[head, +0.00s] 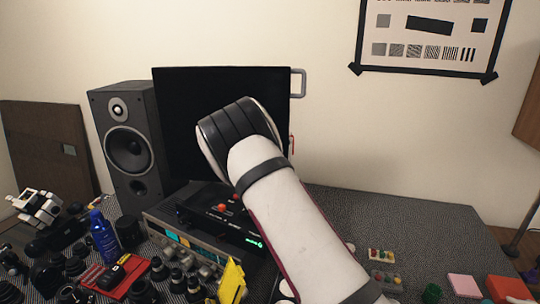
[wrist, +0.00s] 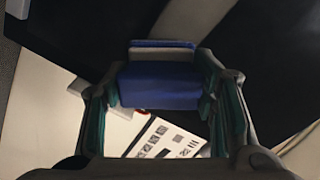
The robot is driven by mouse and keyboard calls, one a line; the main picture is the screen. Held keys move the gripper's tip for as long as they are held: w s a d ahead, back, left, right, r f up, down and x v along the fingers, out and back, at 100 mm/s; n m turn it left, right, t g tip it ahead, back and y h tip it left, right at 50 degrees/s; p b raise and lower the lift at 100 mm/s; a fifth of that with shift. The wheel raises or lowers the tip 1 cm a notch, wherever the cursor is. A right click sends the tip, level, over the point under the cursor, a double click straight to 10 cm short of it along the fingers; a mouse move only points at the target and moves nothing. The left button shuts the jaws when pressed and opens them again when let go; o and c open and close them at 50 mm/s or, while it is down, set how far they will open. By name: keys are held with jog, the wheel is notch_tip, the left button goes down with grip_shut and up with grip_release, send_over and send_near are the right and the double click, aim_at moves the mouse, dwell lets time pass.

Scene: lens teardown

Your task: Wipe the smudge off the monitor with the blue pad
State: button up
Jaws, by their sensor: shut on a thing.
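The monitor (head: 180,110) is a dark flat panel with a grey handle on its right side, standing at the back of the bench in the head view. My arm covers much of its lower right part, and I see no smudge on the part in view. My gripper (wrist: 160,88) is shut on the blue pad (wrist: 160,86), which has a pale layer along its upper part in the wrist view. In the head view my own arm hides the gripper and the pad. I cannot tell whether the pad touches the screen.
A black speaker (head: 128,150) stands left of the monitor. An electronics unit (head: 185,237) sits in front of it. Lenses, a blue bottle (head: 104,235) and a red mat (head: 105,275) crowd the left. A test chart (head: 433,32) hangs on the wall. The bench's right back is clear.

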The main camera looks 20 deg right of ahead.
jog(key=w+a+b, duration=0.4)
jog(key=a+b, duration=0.1)
jog(key=a, duration=0.4)
jog(key=shift+w, duration=0.35)
dwell(0.5)
jog(key=shift+a+r, duration=0.1)
jog(key=shift+p+v, duration=1.75)
jog(key=shift+v, duration=1.25)
jog(key=shift+s, duration=0.1)
jog(key=p+v, duration=0.1)
jog(key=v, duration=0.1)
jog(key=shift+s+a+p, duration=0.15)
jog(key=shift+s+p, duration=0.15)
